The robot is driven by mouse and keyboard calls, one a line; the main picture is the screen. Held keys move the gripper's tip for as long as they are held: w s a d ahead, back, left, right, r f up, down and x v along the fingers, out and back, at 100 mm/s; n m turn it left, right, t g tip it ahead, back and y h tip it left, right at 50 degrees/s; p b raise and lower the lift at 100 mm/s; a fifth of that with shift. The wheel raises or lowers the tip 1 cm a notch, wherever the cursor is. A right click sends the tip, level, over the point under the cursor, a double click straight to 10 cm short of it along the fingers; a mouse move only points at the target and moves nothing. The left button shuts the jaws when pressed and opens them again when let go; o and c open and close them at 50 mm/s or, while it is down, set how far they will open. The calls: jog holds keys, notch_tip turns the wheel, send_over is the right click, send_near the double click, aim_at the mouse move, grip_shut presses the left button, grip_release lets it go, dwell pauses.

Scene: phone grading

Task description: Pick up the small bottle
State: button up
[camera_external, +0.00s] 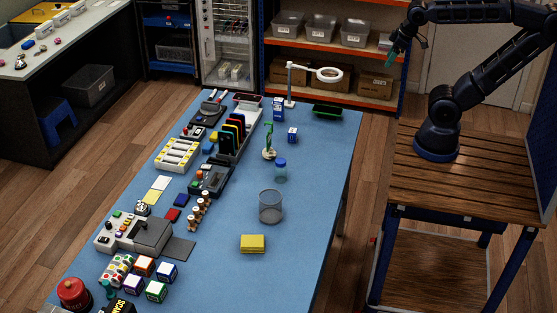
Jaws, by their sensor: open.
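A small clear bottle with a blue cap (281,171) stands upright on the blue-topped table (325,205), right of the middle. A green item on a round base (268,148) stands just behind it to the left. My gripper (391,60) is at the upper right, high up and well away from the bottle, in front of the shelving. It is open, with nothing seen between its fingers.
A grey mesh cup (270,206) stands in front of the bottle, and a yellow sponge-like block (252,243) lies nearer. A white ring lamp (328,74) and a green tray (327,110) are at the back. Devices crowd the left side; the table's right strip is clear.

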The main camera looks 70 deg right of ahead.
jog(key=w+a+n+g, duration=0.1)
jog(key=w+a+n, duration=0.35)
jog(key=w, duration=0.75)
jog(key=n+g, duration=0.4)
jog(key=n, duration=0.7)
send_over(281, 161)
notch_tip(281, 161, down, 25)
jog(key=shift+d, duration=0.15)
jog(key=shift+a+f, duration=0.2)
jog(key=shift+f, duration=5.35)
jog(key=shift+c, duration=0.4)
jog(key=c, duration=1)
